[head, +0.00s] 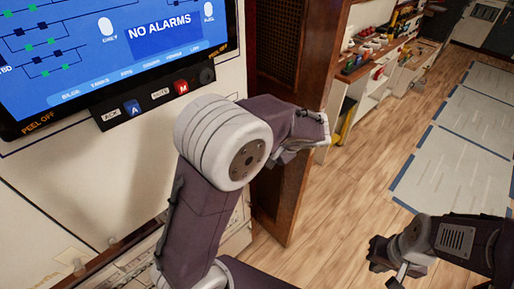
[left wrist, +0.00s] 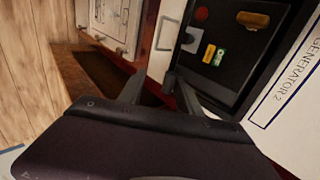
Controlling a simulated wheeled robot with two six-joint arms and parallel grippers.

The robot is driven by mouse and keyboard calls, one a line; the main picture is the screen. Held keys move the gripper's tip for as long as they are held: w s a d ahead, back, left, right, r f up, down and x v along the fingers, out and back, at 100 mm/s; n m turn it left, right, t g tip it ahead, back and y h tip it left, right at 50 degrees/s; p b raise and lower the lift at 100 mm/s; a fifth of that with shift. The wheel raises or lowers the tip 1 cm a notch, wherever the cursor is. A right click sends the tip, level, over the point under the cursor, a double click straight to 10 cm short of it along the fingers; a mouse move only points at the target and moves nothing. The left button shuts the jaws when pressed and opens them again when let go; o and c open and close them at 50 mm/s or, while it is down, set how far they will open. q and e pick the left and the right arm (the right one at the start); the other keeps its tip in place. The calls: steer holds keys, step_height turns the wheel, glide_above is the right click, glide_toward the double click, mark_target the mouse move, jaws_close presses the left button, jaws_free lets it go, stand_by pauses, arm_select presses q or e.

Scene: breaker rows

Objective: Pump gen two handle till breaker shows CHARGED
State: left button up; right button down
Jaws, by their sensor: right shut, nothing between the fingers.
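In the left wrist view a dark breaker panel (left wrist: 232,75) stands beside a white plate labelled GENERATOR 2 (left wrist: 283,95). On the panel are a red round button (left wrist: 201,14), an amber-brown piece (left wrist: 253,19), a yellow tile (left wrist: 209,53) and a green tile (left wrist: 220,57). Their lettering is too small to read, and I cannot pick out a pump handle for certain. My left gripper (left wrist: 156,78) has its fingers apart with nothing between them, just short of the panel's edge. My right gripper (head: 384,271) is shut and empty at lower right in the head view, away from the panels.
A screen (head: 110,55) reading NO ALARMS hangs at upper left. A brown wooden door (head: 280,200) stands behind my left arm. A cluttered workbench (head: 372,75) is at the back. The wooden floor between has free room. A metal loop handle (left wrist: 167,33) is near the left fingers.

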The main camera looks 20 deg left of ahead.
arm_select(q)
steer(key=v, duration=0.9)
steer(key=shift+r, duration=0.1)
